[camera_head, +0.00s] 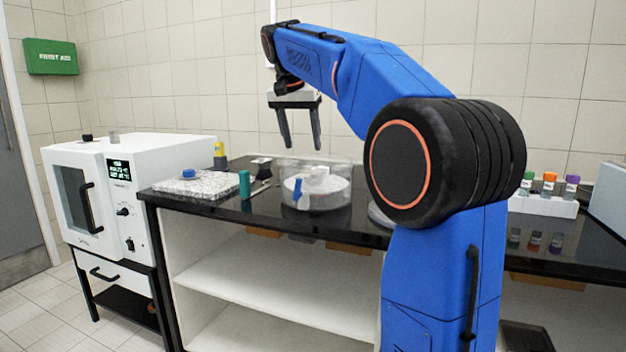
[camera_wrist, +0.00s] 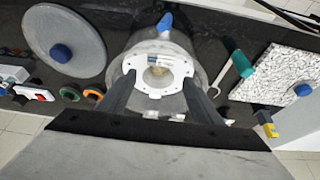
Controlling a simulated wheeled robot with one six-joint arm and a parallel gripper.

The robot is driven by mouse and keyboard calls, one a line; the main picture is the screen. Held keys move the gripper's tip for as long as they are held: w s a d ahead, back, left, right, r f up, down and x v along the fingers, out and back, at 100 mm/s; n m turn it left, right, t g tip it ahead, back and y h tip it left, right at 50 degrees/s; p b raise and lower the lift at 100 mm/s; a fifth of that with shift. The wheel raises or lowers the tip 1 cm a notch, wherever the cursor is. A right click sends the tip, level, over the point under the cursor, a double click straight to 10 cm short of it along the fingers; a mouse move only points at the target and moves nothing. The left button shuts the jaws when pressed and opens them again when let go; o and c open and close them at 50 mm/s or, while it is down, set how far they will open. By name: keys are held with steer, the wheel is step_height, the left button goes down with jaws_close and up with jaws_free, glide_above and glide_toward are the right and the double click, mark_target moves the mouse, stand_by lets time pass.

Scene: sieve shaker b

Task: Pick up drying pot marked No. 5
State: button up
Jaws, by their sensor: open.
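A clear round glass bowl (camera_head: 340,172) stands on the black bench with a white perforated plate (camera_wrist: 176,84) inside; it also shows in the wrist view (camera_wrist: 195,45). A small whitish pot (camera_wrist: 157,75) with something brownish in it sits on the plate; no "No. 5" can be read. A white shape (camera_head: 320,180) shows through the bowl wall, probably the same pot. My gripper (camera_head: 302,147) is open and empty, pointing down above the bowl. In the wrist view my gripper (camera_wrist: 158,80) has a finger on each side of the pot, apparently above it.
A grey disc lid with a blue knob (camera_wrist: 80,30) lies beside the bowl. A blue stopcock (camera_head: 297,190) sticks out of the bowl. A speckled slab (camera_head: 205,187), a green-handled tool (camera_head: 245,184) and a white oven (camera_head: 155,160) are left; capped vials (camera_head: 549,182) stand right.

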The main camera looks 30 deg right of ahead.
steer(key=x, duration=1)
steer(key=shift+a+f, duration=0.1)
steer(key=shift+f, duration=0.2)
steer(key=c, duration=0.8)
